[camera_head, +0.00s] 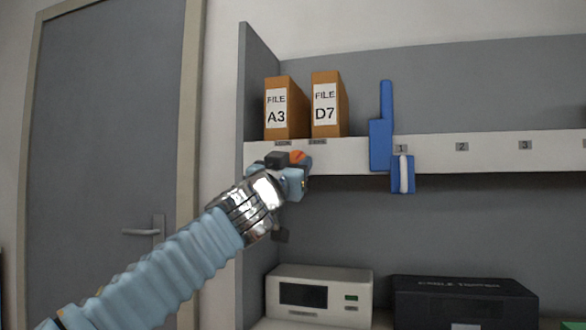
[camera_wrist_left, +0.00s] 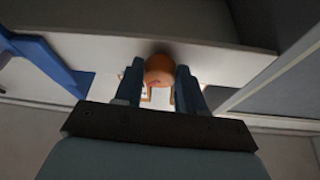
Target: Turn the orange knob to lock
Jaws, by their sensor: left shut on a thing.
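The orange knob (camera_head: 297,156) is on the front edge of the shelf, below the two file boxes. Most of it is hidden behind my left gripper in the head view. In the left wrist view the round orange knob (camera_wrist_left: 159,70) sits between the two fingers. My left gripper (camera_head: 300,171) is shut on the knob, one finger on each side of it; it also shows in the left wrist view (camera_wrist_left: 160,84). I cannot tell the knob's turn angle. My right gripper is not in view.
File boxes A3 (camera_head: 287,108) and D7 (camera_head: 329,104) stand on the shelf (camera_head: 345,156) above the knob. A blue bracket (camera_head: 381,143) hangs on the shelf edge to the right. A white device (camera_head: 320,294) and a black case (camera_head: 463,302) sit below. A grey door (camera_head: 110,130) is at left.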

